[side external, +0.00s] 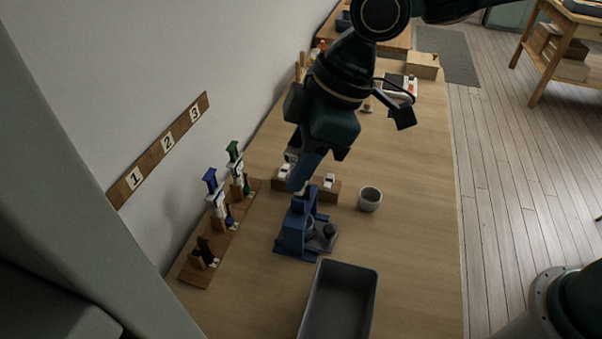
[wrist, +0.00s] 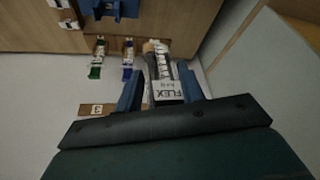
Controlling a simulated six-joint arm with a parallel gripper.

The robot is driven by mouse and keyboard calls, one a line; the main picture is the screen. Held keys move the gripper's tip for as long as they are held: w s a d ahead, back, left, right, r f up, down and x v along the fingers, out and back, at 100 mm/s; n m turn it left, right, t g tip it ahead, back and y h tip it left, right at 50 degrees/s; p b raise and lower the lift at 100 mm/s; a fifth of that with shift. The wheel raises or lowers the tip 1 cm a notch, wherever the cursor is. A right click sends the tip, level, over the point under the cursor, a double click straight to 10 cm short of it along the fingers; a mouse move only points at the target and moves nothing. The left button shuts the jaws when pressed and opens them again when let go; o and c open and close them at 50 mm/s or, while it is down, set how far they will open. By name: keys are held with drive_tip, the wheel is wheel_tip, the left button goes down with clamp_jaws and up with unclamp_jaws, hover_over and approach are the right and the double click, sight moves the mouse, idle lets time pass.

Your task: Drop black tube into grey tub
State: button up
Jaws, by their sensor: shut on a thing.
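My gripper (side external: 301,182) is above the table, just over a blue stand. In the wrist view its blue fingers (wrist: 163,78) are shut on the black tube (wrist: 167,90), which shows a white label reading FLEX. In the side view the held tube is mostly hidden by the gripper. The grey tub (side external: 342,300) is an open rectangular bin at the front of the table; what I see of its inside is empty. It is apart from my gripper, nearer the camera.
A blue stand (side external: 293,234) with a dark knob stands below my gripper. A wooden rack (side external: 212,256) by the wall holds a blue-topped tube (side external: 211,180) and a green-topped tube (side external: 234,152). A small grey cup (side external: 370,198) is to the right.

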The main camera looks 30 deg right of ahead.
drive_tip(key=s+d+f, duration=0.2)
drive_tip(key=s+f, duration=0.8)
drive_tip(key=s, duration=0.2)
drive_tip(key=shift+s, duration=0.15)
drive_tip(key=shift+d+f, duration=0.1)
drive_tip(key=shift+f, duration=0.1)
drive_tip(key=shift+f, duration=2.9)
drive_tip(key=o, duration=1)
drive_tip(key=shift+o, duration=0.2)
drive_tip(key=shift+r, duration=0.1)
